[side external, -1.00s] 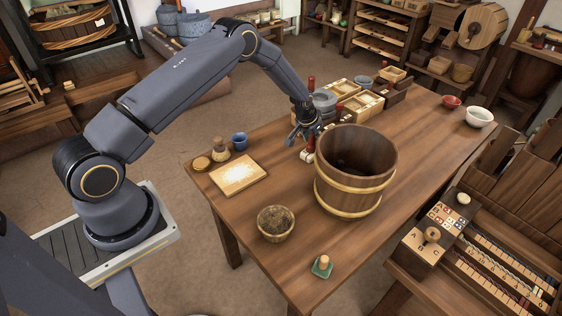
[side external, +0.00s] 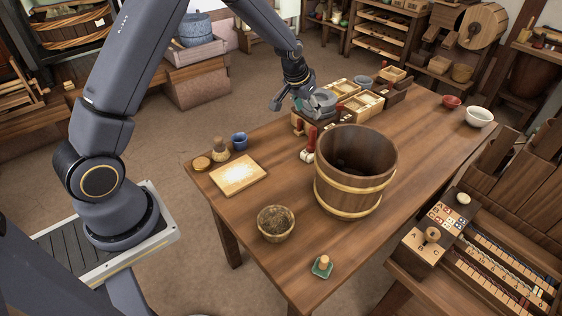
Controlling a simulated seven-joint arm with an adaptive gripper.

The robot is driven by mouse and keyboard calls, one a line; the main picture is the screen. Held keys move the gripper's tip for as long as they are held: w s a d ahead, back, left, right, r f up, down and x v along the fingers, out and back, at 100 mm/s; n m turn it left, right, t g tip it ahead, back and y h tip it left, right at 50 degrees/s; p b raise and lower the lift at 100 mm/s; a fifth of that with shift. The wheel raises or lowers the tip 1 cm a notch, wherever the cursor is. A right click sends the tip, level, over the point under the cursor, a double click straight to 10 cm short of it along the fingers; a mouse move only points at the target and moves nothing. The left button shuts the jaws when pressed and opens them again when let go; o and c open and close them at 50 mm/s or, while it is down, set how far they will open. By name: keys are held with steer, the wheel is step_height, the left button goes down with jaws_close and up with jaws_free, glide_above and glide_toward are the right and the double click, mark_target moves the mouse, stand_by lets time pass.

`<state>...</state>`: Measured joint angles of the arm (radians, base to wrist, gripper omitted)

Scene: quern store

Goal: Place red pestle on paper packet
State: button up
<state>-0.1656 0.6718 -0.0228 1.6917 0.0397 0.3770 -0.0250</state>
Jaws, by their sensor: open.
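A red pestle (side external: 311,140) with a red handle and a pale head stands on the table just left of the big wooden bucket. My gripper (side external: 284,106) is open and held above the table's far edge, up and left of the pestle and apart from it. I see nothing between its fingers.
The wooden bucket (side external: 355,172) is the tallest thing on the table (side external: 420,150). Wooden boxes (side external: 361,105) line the far edge.

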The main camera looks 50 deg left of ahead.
steer(key=s+d+r, duration=0.3)
steer(key=s+r, duration=0.4)
steer(key=r, duration=0.2)
steer(key=s+d+r, duration=0.2)
steer(key=s+r, duration=0.6)
steer(key=s+d+r+m+t, duration=0.1)
steer(key=s+d+r, duration=0.1)
steer(key=s, duration=1.6)
steer(key=shift+d+r+m+h, duration=0.3)
steer(key=shift+d+h, duration=0.1)
steer(key=shift+d, duration=0.1)
